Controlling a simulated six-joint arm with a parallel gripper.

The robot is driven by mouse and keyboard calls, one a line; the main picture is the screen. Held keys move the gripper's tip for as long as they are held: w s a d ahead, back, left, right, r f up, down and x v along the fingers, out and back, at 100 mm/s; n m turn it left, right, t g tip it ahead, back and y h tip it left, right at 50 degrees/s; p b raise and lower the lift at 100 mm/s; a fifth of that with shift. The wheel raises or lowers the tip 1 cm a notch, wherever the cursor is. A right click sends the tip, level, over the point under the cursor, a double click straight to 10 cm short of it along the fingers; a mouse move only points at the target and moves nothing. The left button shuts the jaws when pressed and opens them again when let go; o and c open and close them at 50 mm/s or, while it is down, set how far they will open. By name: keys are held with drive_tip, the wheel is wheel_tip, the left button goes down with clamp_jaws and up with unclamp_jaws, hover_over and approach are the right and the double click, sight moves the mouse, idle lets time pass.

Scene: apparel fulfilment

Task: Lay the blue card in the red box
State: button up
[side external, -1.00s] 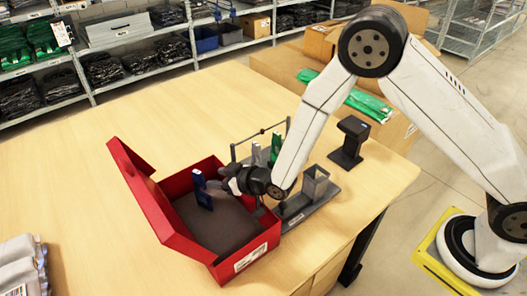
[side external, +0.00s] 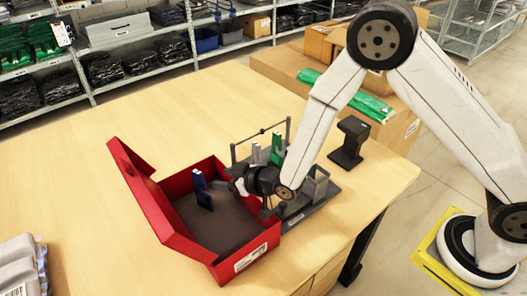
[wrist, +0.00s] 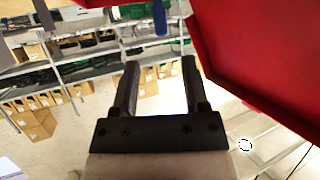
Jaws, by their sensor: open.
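The blue card (side external: 201,191) stands roughly upright on the dark floor of the open red box (side external: 167,188), near the middle of it. My gripper (side external: 236,187) is just right of the card, over the box's right side, with its jaws open and empty. In the wrist view the blue card (wrist: 160,18) shows beyond the fingertips, apart from my gripper (wrist: 159,62). The red box (wrist: 265,60) fills the right of that view.
A dark rack with a green card (side external: 277,149) and a pale card (side external: 256,154) stands behind my gripper. A grey open holder (side external: 315,187) and a black stand (side external: 350,143) are to the right. The table left of the box is mostly clear.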

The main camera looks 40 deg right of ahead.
drive_tip(key=s+d+r+m+g+h, duration=0.1)
drive_tip(key=s+d+r+g+h, duration=0.15)
drive_tip(key=d, duration=0.35)
drive_tip(key=s+d+r+m+g+h, duration=0.1)
drive_tip(key=s+d+r+g, duration=0.15)
drive_tip(key=d, duration=0.25)
drive_tip(key=s+d+r+m+g, duration=0.1)
drive_tip(key=s+d+g, duration=0.1)
drive_tip(key=s+d, duration=0.2)
drive_tip(key=s+d+r+m+g+h, duration=0.1)
drive_tip(key=s+d, duration=0.4)
drive_tip(key=s, duration=0.6)
drive_tip(key=shift+s+d+r+g, duration=0.15)
drive_tip(key=shift+r+g, duration=0.45)
drive_tip(key=shift+g, duration=0.3)
